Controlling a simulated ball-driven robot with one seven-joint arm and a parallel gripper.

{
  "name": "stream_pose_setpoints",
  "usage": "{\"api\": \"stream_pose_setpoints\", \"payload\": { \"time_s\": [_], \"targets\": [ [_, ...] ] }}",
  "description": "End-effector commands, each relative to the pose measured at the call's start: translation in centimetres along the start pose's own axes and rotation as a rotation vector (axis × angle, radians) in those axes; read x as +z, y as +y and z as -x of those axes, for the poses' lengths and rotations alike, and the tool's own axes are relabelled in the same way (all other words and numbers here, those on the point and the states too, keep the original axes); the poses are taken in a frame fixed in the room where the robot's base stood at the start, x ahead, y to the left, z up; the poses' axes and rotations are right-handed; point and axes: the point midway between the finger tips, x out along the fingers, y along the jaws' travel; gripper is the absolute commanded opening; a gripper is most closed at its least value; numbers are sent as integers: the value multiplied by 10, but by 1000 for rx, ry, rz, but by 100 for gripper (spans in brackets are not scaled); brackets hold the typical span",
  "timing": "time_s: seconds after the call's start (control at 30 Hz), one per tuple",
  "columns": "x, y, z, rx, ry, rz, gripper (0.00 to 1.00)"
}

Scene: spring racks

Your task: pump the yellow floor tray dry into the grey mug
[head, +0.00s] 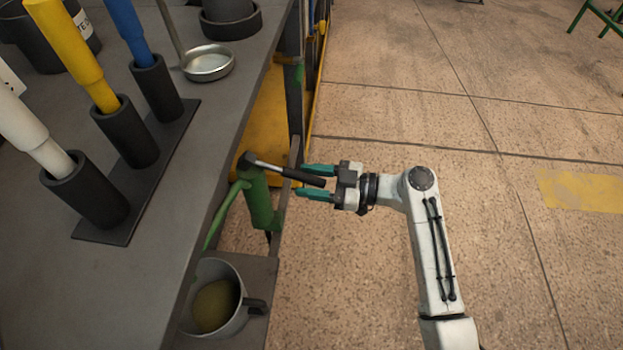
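The green hand pump (260,205) stands upright beside the bench edge, with a green spout reaching down left toward the mug. Its lever ends in a black grip (304,177) that points right. My gripper (306,181) has two teal fingers spread apart, one on each side of the grip's end; gaps show between fingers and grip. The grey mug (242,318) stands below the spout on a low grey shelf, handle to the right, with olive-yellow liquid inside. A yellow surface (268,125) under the bench looks like the floor tray; the bench hides most of it, and no liquid in it is discernible.
The grey bench (150,270) fills the left. On it are a holder (118,222) with white, yellow and blue handled tools, a shallow metal ladle (208,64) and dark pots. A dark upright post (294,95) stands behind the pump.

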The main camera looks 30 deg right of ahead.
Motion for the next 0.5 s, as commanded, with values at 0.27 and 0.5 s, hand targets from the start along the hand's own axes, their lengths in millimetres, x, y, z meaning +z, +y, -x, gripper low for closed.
{"api": "stream_pose_setpoints", "payload": {
  "time_s": [0.27, 0.5],
  "targets": [
    [-1, 1, 8, 2, 0, 1, 48],
    [-2, 2, 49, 5, 0, 1, 48]
  ]
}}
